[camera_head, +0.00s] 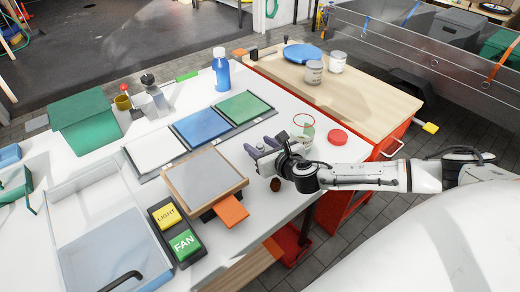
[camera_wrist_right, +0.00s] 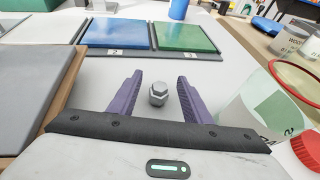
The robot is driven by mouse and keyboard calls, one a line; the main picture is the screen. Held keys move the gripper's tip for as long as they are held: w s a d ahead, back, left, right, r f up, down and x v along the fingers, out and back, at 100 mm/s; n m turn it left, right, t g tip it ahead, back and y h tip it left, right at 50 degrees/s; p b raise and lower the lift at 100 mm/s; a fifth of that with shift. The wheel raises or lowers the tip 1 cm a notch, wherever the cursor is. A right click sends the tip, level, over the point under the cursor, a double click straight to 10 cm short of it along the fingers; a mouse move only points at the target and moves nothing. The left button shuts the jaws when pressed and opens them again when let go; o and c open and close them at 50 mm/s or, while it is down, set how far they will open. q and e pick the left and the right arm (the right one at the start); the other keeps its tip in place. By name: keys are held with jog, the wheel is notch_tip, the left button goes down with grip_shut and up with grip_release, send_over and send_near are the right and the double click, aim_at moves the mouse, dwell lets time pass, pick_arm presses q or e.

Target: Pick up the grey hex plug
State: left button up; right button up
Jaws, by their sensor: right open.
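The grey hex plug (camera_wrist_right: 158,93) stands on the white tabletop in the right wrist view. It lies between the purple fingers of my open right gripper (camera_wrist_right: 158,95), apart from both. In the head view my right gripper (camera_head: 262,147) is low over the table, in front of the green panel; the plug cannot be made out there. My left gripper is not in view.
A grey-topped wooden board (camera_head: 204,178) and a small dark brown object (camera_head: 275,185) are nearby.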

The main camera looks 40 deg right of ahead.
aim_at(260, 145)
grip_shut()
jog(key=shift+r+p, duration=1.1)
jog(key=shift+r, duration=3.95)
